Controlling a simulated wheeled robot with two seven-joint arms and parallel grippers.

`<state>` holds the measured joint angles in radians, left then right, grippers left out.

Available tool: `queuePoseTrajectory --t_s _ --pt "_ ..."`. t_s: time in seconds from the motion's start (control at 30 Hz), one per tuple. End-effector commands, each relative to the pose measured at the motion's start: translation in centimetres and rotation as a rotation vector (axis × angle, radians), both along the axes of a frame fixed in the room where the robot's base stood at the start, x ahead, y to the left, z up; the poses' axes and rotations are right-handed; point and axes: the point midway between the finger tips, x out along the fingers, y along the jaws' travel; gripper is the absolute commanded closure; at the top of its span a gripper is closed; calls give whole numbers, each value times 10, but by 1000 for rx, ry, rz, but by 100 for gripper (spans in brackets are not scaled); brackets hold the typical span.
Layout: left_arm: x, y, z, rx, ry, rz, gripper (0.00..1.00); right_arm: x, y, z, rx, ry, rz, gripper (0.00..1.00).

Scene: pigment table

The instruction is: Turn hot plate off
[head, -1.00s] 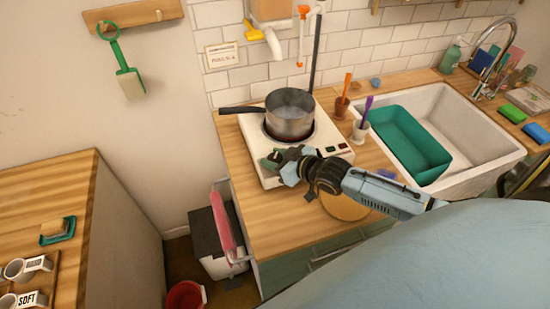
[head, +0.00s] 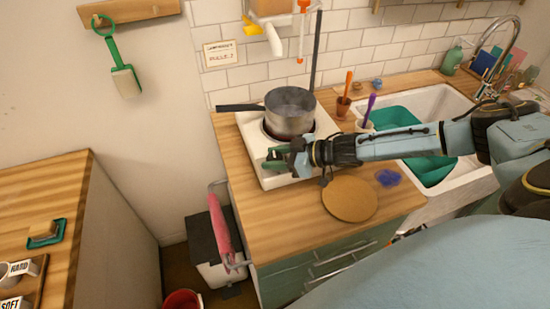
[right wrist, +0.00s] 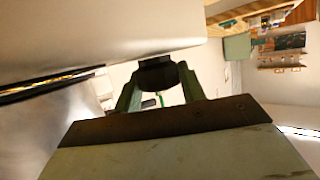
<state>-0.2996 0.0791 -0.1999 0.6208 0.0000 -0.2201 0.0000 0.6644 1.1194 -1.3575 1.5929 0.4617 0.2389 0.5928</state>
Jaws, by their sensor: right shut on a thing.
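The white hot plate (head: 254,156) stands on the wooden counter, with a steel saucepan (head: 290,118) on its burner. A dark reddish ring shows under the pan. My right gripper (head: 274,158) is at the front left of the hot plate, its forearm reaching in from the right and covering much of the front panel. In the right wrist view the green fingers are shut on a black knob (right wrist: 157,72) at the white hot plate face (right wrist: 100,42). The knob is hidden in the head view, and so are the panel's lights. My left gripper is not in view.
A round wooden board (head: 350,200) and a blue cloth (head: 388,178) lie on the counter below my forearm. Cups with an orange tool (head: 347,84) and a purple tool (head: 370,104) stand right of the hot plate. The sink (head: 470,180) is at right.

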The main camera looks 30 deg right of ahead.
Motion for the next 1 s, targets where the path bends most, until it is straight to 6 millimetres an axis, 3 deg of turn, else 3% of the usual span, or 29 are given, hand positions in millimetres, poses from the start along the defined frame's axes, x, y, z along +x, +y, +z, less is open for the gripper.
queuePoseTrajectory --t_s 0.53,1.0 --pt "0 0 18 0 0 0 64 2 0 3 -1 -4 183 82" --pt "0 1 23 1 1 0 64 2 1 2 2 -4 232 82"
